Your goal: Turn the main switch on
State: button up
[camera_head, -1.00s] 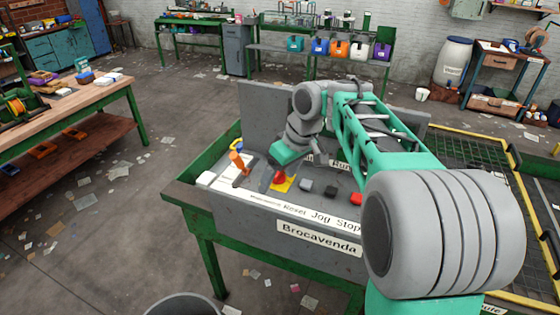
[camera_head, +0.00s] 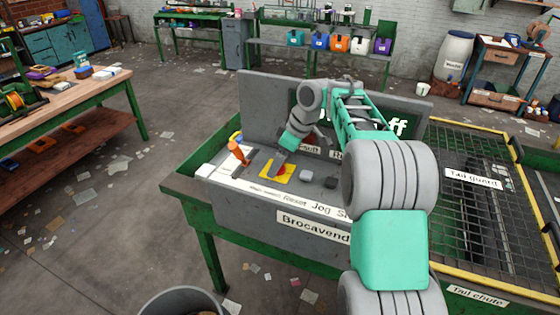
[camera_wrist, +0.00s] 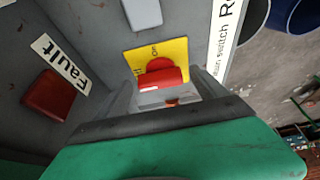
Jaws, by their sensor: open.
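The main switch is a red handle (camera_wrist: 162,76) on a yellow plate (camera_wrist: 177,50) with "off" lettering; a "main switch" label stands at the right. In the head view the yellow plate (camera_head: 268,174) lies on the grey console (camera_head: 250,206), with its red handle (camera_head: 281,168) partly behind my gripper (camera_head: 283,159). My gripper (camera_wrist: 165,92) is open in the wrist view, one finger to each side of the red handle. I cannot tell whether either finger touches it.
A red Fault lamp (camera_wrist: 50,95) is left of the switch in the wrist view. The upright panel (camera_head: 262,105) rises behind.

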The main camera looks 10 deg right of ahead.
jog(key=shift+c, duration=0.3)
jog(key=c, duration=1.3)
